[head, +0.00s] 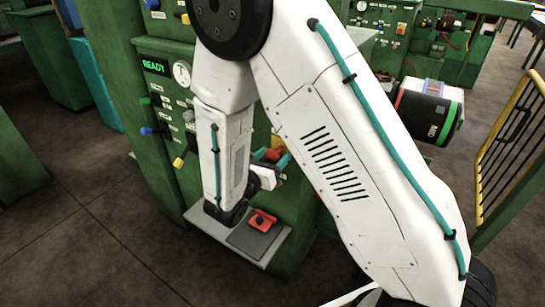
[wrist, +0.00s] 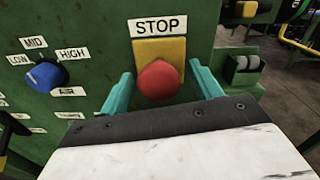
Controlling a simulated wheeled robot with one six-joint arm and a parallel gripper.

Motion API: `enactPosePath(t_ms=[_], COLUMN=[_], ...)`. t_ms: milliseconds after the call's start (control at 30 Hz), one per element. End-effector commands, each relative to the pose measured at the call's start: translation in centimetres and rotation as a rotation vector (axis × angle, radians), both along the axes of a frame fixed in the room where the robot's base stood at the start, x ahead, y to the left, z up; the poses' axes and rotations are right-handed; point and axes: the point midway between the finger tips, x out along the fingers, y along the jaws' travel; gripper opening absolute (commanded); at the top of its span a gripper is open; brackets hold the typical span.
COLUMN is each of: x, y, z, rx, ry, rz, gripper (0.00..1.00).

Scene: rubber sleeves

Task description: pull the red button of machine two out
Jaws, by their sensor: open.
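The red button (wrist: 158,80) is a round knob on a yellow plate (wrist: 160,50) under a STOP label. It sits on a green machine (head: 165,100) with a lit READY display; no machine number is readable. My gripper (wrist: 161,70) is open, with one teal finger on each side of the button. In the wrist view, gaps show between the fingers and the button, and its lower edge is close to my gripper body. In the head view the button (head: 273,155) shows small beside my arm, which covers much of the panel.
A blue selector knob (wrist: 45,75) is left of the button. A shelf (head: 240,240) with a red part (head: 262,220) juts out below my gripper. A yellow railing (head: 508,140) stands at the right. Open floor (head: 90,220) lies at the left.

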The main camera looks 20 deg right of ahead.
Motion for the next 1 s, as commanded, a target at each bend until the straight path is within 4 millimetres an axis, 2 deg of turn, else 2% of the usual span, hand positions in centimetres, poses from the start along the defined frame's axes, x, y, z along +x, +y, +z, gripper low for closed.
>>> enactPosePath(t_ms=[133, 300, 500, 1000], x=[-0.7, -2.6, -4.4, -4.9], y=[1.1, 3.6, 5.6, 6.1], z=[0.0, 0.0, 0.0, 0.0], rx=[0.000, 0.000, -0.001, 0.000], ry=[0.000, 0.000, 0.000, 0.000], rz=[0.004, 0.007, 0.002, -0.001], gripper=[0.64, 0.64, 0.64, 0.64])
